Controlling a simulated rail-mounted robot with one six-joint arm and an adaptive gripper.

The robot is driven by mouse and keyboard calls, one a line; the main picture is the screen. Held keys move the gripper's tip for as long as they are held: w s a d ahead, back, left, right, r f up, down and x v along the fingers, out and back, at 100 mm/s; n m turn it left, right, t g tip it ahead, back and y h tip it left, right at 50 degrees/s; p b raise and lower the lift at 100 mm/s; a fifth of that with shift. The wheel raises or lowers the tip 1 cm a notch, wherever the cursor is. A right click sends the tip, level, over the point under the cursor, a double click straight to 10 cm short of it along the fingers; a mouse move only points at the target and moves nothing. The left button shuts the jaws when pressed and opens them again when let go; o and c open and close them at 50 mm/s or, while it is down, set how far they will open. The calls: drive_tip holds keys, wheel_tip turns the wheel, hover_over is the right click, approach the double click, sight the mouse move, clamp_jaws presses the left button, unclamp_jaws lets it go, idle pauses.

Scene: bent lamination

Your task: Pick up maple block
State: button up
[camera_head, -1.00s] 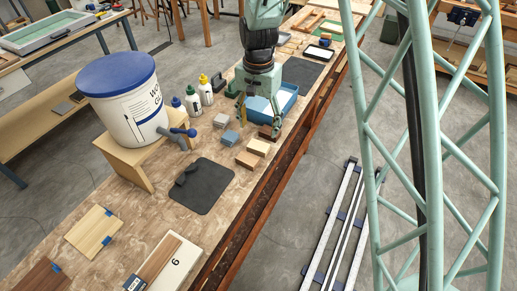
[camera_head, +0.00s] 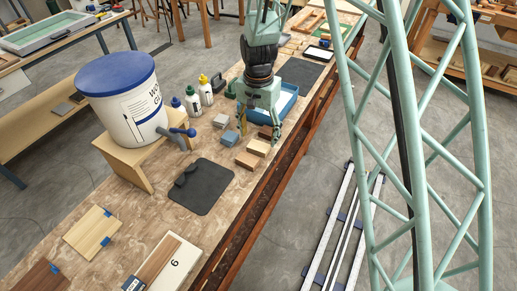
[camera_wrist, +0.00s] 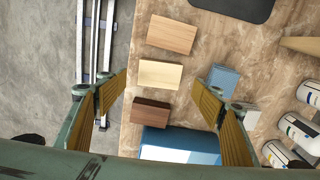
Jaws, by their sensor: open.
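The maple block (camera_head: 258,147) is the pale block in the row of three wooden blocks by the bench's right edge. In the wrist view the maple block (camera_wrist: 160,74) shows between my open fingers, lying flat. My gripper (camera_head: 260,135) is above the row, pointing down, its fingers spread wide to either side. In the wrist view my gripper (camera_wrist: 159,84) is empty, with a gap between each finger pad and the block's sides. I cannot tell the exact height of the fingertips above the block.
A reddish-brown block (camera_wrist: 173,34) and a dark brown block (camera_wrist: 152,113) flank the maple block, with narrow gaps. A blue tray (camera_wrist: 183,146) lies past the dark block. A blue-grey block (camera_wrist: 222,78) is near the right finger. Glue bottles (camera_head: 205,92) and a large bucket (camera_head: 125,110) stand left.

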sight(259, 146)
drive_tip(key=shift+s+f+b, duration=0.1)
drive_tip(key=shift+f+b, duration=0.2)
drive_tip(key=shift+f, duration=1.9)
drive_tip(key=c, duration=0.9)
drive_tip(key=shift+c, duration=0.2)
drive_tip(key=shift+r, duration=0.2)
drive_tip(key=shift+r+p, duration=0.35)
drive_tip(key=shift+r, duration=1.3)
drive_tip(key=s+d+r, duration=0.1)
drive_tip(key=s+d, duration=0.3)
drive_tip(key=s, duration=1.1)
drive_tip(key=shift+s+r, duration=0.15)
drive_tip(key=shift+s, duration=0.1)
drive_tip(key=shift+s+a, duration=0.15)
